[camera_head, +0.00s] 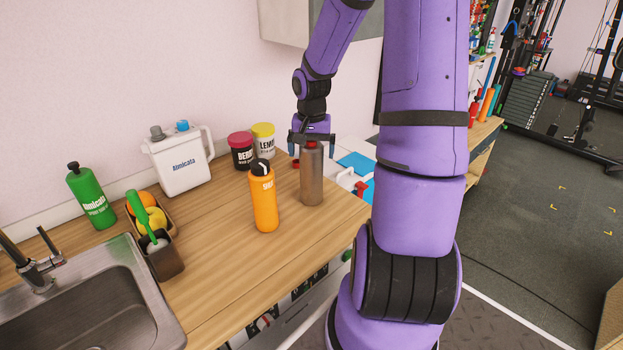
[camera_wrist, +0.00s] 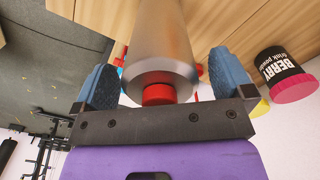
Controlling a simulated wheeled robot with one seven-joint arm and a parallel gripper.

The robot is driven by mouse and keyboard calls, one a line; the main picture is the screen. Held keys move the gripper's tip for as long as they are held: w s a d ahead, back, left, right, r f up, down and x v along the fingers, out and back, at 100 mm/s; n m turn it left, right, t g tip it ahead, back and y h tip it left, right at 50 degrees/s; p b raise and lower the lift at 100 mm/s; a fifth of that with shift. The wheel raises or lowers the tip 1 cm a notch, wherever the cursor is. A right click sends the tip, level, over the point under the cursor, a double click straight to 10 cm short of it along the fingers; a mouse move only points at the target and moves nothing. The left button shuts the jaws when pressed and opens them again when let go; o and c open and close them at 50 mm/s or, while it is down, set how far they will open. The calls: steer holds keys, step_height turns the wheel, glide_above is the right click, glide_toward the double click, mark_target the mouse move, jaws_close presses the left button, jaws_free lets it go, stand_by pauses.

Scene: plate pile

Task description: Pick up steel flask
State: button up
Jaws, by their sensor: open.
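The steel flask (camera_head: 312,180) stands upright on the wooden counter near its right end, grey metal with a red cap. My gripper (camera_head: 311,139) is directly above it, pointing down, with its fingers at the height of the cap. In the wrist view the flask (camera_wrist: 158,45) lies between the two blue-padded fingers of my gripper (camera_wrist: 160,88), its red cap close to the palm. The fingers are open, with a visible gap on the left; contact on the right is hard to tell.
An orange bottle (camera_head: 264,200) stands just left of the flask. The berry tub (camera_head: 242,151) and the lemon tub (camera_head: 264,138) stand behind. A white jug (camera_head: 181,163), a green bottle (camera_head: 92,197) and a sink (camera_head: 95,305) are farther left. Bare counter (camera_head: 215,265) lies in front.

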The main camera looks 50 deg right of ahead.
steer(key=c, duration=1.6)
steer(key=shift+c, duration=1)
steer(key=shift+r, duration=0.1)
